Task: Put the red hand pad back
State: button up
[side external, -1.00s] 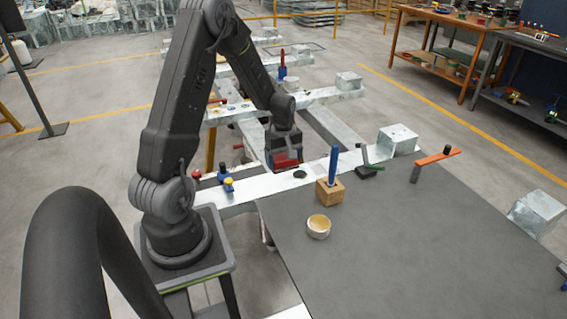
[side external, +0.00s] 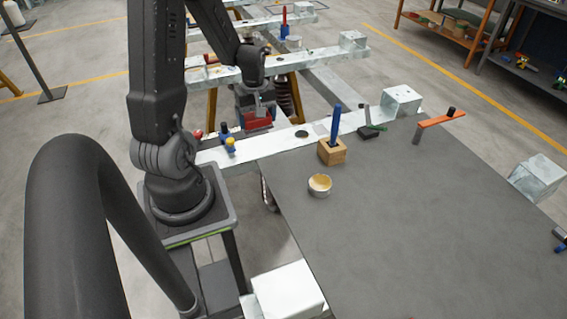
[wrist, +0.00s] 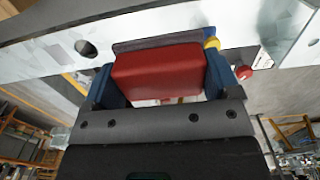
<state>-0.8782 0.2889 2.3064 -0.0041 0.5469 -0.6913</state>
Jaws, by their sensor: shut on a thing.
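The red hand pad (wrist: 160,72) is a red block held between the blue fingers of my gripper (wrist: 162,80) in the wrist view. A grey strip lies along its far side. In the side view, the pad (side external: 257,121) shows below my gripper (side external: 256,116), by the pale beam (side external: 290,136). My gripper is shut on the pad. In the wrist view the beam (wrist: 50,47) passes behind the pad; I cannot tell whether they touch.
Yellow-blue (side external: 231,145) and red (side external: 197,134) knobs stand on the beam left of the pad. A wooden block with a blue handle (side external: 334,133), a cup (side external: 320,185) and an orange bar (side external: 437,118) are to the right. The grey tabletop (side external: 420,230) is mostly clear.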

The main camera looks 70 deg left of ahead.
jog(key=s+d, duration=0.2)
jog(key=s, duration=0.3)
send_over(284, 169)
notch_tip(284, 169, down, 6)
jog(key=shift+s+f, duration=0.1)
jog(key=shift+f, duration=2.05)
jog(key=shift+f, duration=0.1)
jog(key=o, duration=0.8)
